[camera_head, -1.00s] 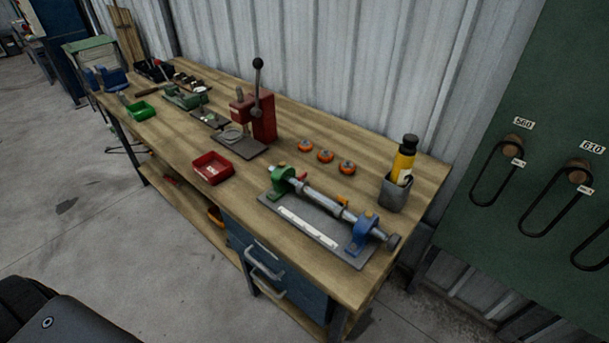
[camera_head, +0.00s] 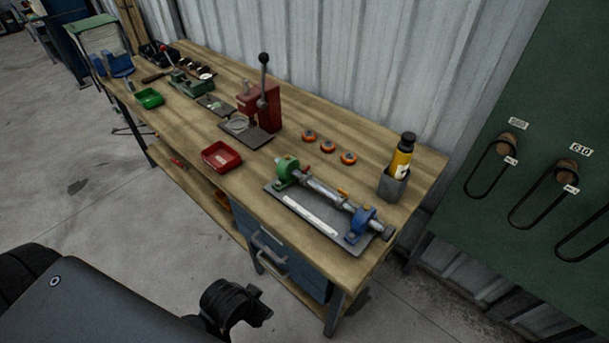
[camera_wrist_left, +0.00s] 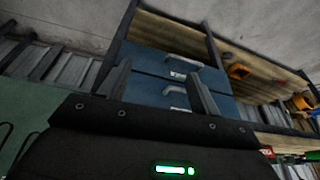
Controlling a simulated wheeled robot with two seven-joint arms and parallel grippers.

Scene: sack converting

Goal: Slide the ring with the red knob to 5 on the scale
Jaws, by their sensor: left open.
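The slide fixture stands at the bench's near right end, with a metal bar (camera_head: 325,191) between a green bracket (camera_head: 286,170) and a blue bracket (camera_head: 361,224). A small red knob (camera_head: 306,169) shows on the bar close to the green bracket; its ring is too small to make out. An orange-yellow knob (camera_head: 342,191) sits farther right. A white scale strip (camera_head: 310,215) lies along the baseplate, its figures unreadable. My left gripper (camera_wrist_left: 160,70) is open and empty, its fingers facing the blue drawers, below the bench top and apart from the fixture. My right gripper is out of view.
A grey cup with a yellow bottle (camera_head: 401,160) stands right of the fixture. Several orange-and-black discs (camera_head: 328,145) lie behind it, and a red tray (camera_head: 221,157) and red lever press (camera_head: 262,104) are to the left. Blue drawers (camera_head: 285,262) hang under the bench.

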